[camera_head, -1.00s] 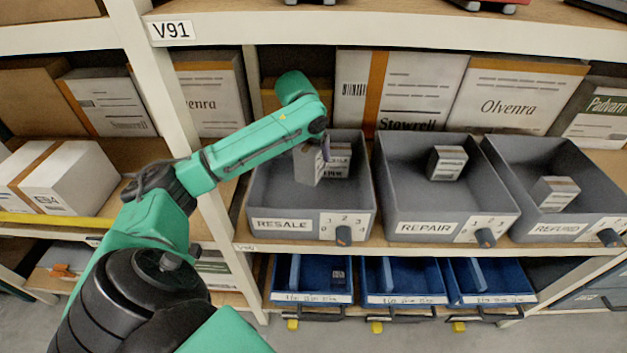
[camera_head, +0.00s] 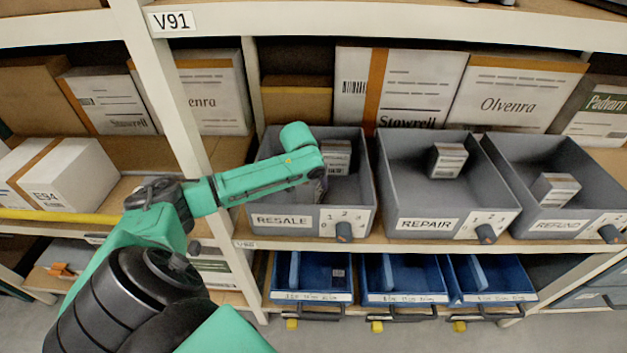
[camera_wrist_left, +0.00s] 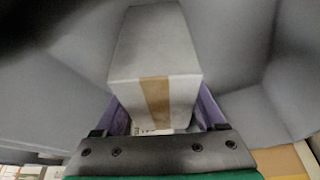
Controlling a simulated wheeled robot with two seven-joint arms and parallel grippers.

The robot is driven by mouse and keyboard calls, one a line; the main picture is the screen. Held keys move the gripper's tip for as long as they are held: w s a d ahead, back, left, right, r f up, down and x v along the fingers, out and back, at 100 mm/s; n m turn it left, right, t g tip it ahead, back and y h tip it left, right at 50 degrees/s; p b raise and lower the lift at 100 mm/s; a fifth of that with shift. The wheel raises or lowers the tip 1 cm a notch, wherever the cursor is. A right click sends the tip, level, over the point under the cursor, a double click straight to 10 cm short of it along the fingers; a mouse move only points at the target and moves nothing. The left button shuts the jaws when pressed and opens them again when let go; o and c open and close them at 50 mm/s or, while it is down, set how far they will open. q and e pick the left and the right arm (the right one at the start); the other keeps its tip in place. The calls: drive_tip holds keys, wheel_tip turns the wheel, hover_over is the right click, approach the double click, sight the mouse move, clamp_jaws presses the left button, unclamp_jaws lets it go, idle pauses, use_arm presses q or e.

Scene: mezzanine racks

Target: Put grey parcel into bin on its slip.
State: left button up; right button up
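The grey parcel (camera_wrist_left: 155,50), with a brown tape strip, is between the two fingers of my left gripper (camera_wrist_left: 160,112) in the left wrist view. The fingers appear to press its sides. In the head view my left gripper (camera_head: 318,186) is down inside the grey bin marked RESALE (camera_head: 258,190), and my arm hides the parcel. Grey bin walls surround the parcel in the wrist view; I cannot tell whether it touches the floor. The bins marked REPAIR (camera_head: 400,195) and REFUND (camera_head: 530,200) stand to the right. No readable slip shows on the parcel. My right gripper is not in view.
A small labelled box (camera_head: 337,157) stands at the back of the RESALE bin. Similar boxes stand in REPAIR (camera_head: 447,160) and REFUND (camera_head: 555,189). A rack upright (camera_head: 165,110) is left of the bins. Large cartons (camera_head: 415,85) line the back, blue bins (camera_head: 320,275) the shelf below.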

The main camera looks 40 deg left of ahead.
use_arm(q)
drive_tip(key=o, duration=0.4)
drive_tip(key=shift+r, duration=0.1)
drive_tip(key=v, duration=1.2)
